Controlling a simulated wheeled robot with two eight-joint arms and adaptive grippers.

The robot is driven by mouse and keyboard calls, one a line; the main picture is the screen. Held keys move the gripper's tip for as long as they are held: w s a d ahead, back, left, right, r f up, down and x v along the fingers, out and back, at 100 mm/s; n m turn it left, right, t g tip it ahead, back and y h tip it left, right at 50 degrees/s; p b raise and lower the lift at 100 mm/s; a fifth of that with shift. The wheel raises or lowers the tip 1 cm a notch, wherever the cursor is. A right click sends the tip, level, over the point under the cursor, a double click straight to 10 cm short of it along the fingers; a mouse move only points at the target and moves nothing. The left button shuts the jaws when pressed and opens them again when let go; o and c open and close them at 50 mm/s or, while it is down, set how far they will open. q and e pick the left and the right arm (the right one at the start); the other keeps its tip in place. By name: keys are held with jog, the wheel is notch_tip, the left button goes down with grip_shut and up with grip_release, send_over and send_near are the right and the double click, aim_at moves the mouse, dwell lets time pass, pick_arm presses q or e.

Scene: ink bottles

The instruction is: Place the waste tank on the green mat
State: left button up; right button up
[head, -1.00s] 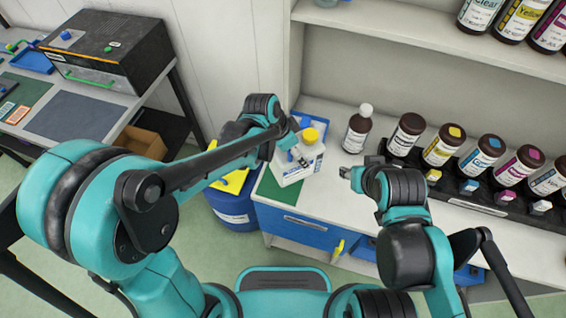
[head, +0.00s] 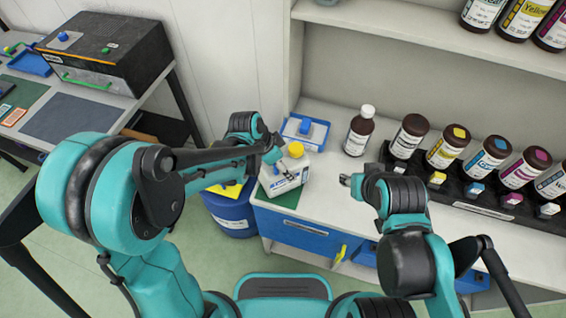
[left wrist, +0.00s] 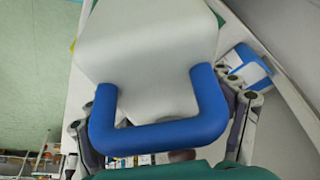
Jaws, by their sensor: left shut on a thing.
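The waste tank (head: 284,181) is a white jug with a yellow cap and a blue handle, at the left end of the white counter. My left gripper (head: 291,158) is shut on it. In the left wrist view the white tank body (left wrist: 145,45) fills the top middle, and its blue handle lies between my fingers. The green mat (head: 288,199) shows below the tank, mostly covered by it. Whether the tank touches the mat or hangs just above it I cannot tell. My right gripper (head: 345,180) is over the counter, apart from the tank; its opening is unclear.
A blue tray (head: 319,136) lies behind the tank. A brown bottle with a white cap (head: 359,135) stands right of it. A black rack (head: 480,205) with several ink bottles is farther right. A blue barrel (head: 233,215) stands left of the counter.

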pick_arm(q)
jog(key=o, duration=1.6)
jog(key=shift+f, duration=0.1)
jog(key=shift+o, duration=0.2)
jog(key=p+v, duration=0.4)
jog(key=v, duration=0.8)
jog(key=shift+r, duration=0.2)
jog(key=s+a+r+n+t+y, duration=0.2)
jog(key=s+a+n, duration=0.3)
jog(key=a+n, duration=0.1)
jog(key=s+a+r+n+t+y, duration=0.2)
jog(key=s+a+r+n+t, duration=0.1)
jog(key=s+a+n, duration=0.2)
jog(key=a+n, duration=0.1)
jog(key=a, duration=0.1)
jog(key=shift+s+a+r+n, duration=0.25)
jog(key=shift+r+n, duration=0.05)
